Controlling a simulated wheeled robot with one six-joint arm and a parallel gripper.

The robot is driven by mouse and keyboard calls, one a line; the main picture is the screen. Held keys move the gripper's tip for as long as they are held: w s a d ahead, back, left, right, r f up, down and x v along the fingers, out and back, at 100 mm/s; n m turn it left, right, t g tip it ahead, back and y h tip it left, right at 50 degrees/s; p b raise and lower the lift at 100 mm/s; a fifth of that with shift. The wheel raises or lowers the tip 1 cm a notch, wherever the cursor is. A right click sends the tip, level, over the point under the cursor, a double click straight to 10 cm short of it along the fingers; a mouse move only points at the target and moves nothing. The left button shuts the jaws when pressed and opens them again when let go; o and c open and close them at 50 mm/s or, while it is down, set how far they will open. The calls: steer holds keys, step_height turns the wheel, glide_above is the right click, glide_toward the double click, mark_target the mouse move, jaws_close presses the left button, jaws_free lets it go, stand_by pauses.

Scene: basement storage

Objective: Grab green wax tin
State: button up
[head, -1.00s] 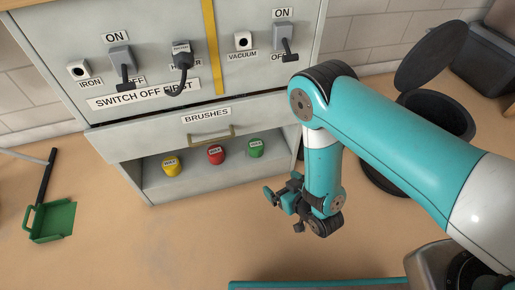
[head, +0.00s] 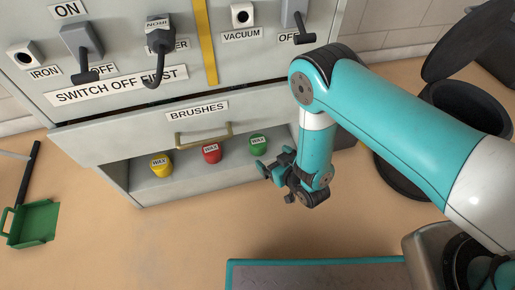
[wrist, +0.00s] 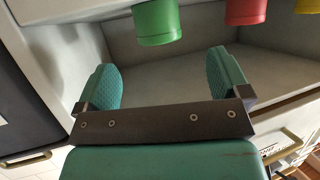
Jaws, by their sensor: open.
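The green wax tin (head: 259,145) stands at the right end of a row on the open shelf under the brushes drawer. In the wrist view the green tin (wrist: 157,22) shows at the top, beyond my fingers and between their lines. My gripper (head: 266,170) is open and empty, just in front of and slightly right of the green tin in the head view. In the wrist view my gripper's two teal fingers (wrist: 165,80) stand wide apart with bare shelf between them. The gripper does not appear to touch the tin.
A red wax tin (head: 211,154) and a yellow wax tin (head: 161,166) stand left of the green one. The brushes drawer (head: 150,135) overhangs the shelf. A black bin (head: 465,105) stands right, and a green dustpan (head: 33,224) lies left on the floor.

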mark_target(262, 150)
steer(key=b+x, duration=0.1)
steer(key=x, duration=0.2)
steer(key=shift+w+f+b, duration=0.2)
steer(key=shift+f+b, duration=0.1)
steer(key=shift+b, duration=0.1)
steer(key=shift+w+a+f+b, duration=0.1)
steer(key=shift+w+a+b, duration=0.35)
steer(key=shift+w+a, duration=0.05)
steer(key=b+x, duration=0.1)
steer(key=b, duration=0.1)
steer(key=shift+w+a+f+b, duration=0.1)
steer(key=shift+w+f+b, duration=0.15)
steer(key=shift+b, duration=0.1)
steer(key=shift+b+x, duration=1)
steer(key=shift+x, duration=0.2)
steer(key=shift+w+a, duration=0.15)
steer(key=shift+w, duration=0.35)
steer(key=c, duration=1)
